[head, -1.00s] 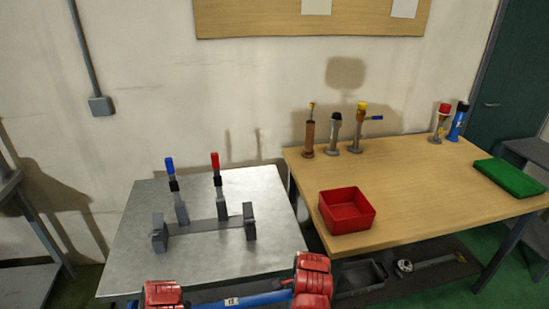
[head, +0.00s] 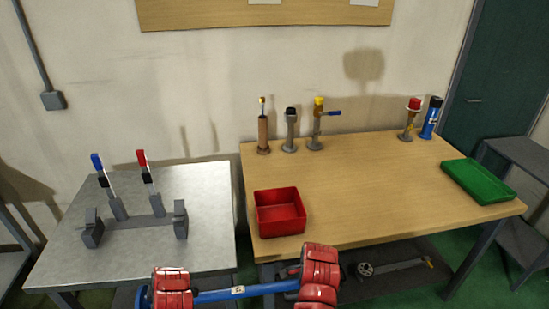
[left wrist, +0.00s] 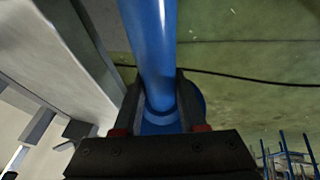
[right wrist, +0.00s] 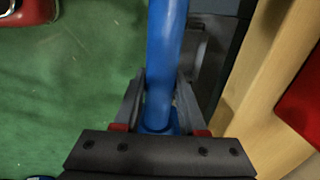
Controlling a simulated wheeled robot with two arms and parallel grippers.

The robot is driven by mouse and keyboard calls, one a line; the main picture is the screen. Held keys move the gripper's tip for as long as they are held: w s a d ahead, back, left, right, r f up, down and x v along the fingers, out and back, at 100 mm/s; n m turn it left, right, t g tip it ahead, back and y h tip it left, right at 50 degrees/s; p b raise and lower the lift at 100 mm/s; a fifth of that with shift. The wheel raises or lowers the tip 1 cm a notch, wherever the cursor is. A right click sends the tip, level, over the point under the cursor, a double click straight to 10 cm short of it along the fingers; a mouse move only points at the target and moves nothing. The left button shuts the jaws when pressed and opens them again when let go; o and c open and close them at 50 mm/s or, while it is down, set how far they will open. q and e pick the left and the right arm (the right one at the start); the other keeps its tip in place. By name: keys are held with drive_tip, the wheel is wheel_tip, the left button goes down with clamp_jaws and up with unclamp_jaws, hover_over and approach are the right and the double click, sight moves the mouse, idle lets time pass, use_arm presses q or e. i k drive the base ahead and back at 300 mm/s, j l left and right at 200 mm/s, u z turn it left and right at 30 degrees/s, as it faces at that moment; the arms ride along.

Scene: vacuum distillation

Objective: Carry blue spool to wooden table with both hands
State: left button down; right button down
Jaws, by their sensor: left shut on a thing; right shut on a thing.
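The blue spool (head: 236,293) is a long blue pipe with a small white label, held level across the bottom of the head view. My left gripper (left wrist: 160,110) is shut on the spool near one end, just beside a blue flange. My right gripper (right wrist: 158,110) is shut on the spool near its other end. In the head view my red arm parts cover both grips. The wooden table (head: 370,190) stands ahead and to the right. The spool is in front of the table's near edge and not on it.
A red bin (head: 280,212) sits at the table's front left. Several upright tools stand along the back, and a green tray (head: 478,181) lies at right. A metal table (head: 190,230) with a grey clamp fixture (head: 137,222) is at left. The table's middle is clear.

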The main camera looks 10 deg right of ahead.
sight(368, 176)
drive_tip(key=l, duration=2.95)
